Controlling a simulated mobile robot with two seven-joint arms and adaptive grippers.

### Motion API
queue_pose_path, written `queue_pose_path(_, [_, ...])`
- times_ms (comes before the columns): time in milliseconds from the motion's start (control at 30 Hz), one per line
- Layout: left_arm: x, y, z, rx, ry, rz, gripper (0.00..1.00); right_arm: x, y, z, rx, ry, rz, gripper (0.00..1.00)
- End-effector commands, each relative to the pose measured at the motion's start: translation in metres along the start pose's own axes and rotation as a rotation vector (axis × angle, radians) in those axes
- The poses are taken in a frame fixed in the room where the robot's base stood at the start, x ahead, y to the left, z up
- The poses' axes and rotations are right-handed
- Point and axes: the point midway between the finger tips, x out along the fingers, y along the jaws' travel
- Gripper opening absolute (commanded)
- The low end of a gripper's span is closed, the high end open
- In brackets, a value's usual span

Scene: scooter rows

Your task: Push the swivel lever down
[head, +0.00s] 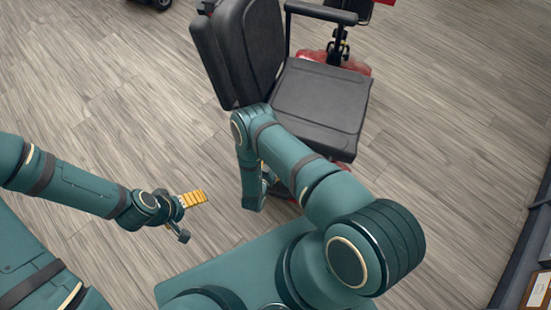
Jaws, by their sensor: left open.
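The scooter's black seat (318,100) faces right, with its tall backrest (238,50) at the left and a black armrest (320,12) on the far side. I cannot make out the swivel lever; the area under the seat is largely hidden by the seat and my right arm. My left gripper (191,217) is left of the seat, apart from it, over bare floor. Its fingers are spread, one showing a yellow ridged pad, and nothing is between them. My right arm reaches up to the seat's near side and bends down there; its gripper does not show.
Red scooter bodywork (357,67) shows beyond the seat. Another scooter's wheel (162,4) is at the top edge. A dark shelf or counter (515,270) stands at the lower right. The wood-look floor (90,90) is clear at left and right.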

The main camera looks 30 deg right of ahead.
Motion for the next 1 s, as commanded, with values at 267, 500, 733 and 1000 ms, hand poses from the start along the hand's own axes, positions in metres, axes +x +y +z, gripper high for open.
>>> queue_pose_path(267, [0.0,0.0,0.0,0.0,0.0,0.0,0.94,-0.051,0.0,0.001,-0.001,-0.002,-0.002,0.69])
queue_pose_path(500, [0.0,0.0,0.0,0.0,0.0,0.0,0.94,-0.068,0.0,0.0,0.0,0.0,-0.001,0.69])
queue_pose_path(733, [0.0,0.0,0.0,0.0,0.0,0.0,0.94,-0.068,0.0,0.0,0.001,0.0,0.0,0.69])
queue_pose_path(1000, [0.0,0.0,0.0,0.0,0.0,0.0,0.94,-0.068,0.0,0.0,0.0,0.0,0.0,0.69])
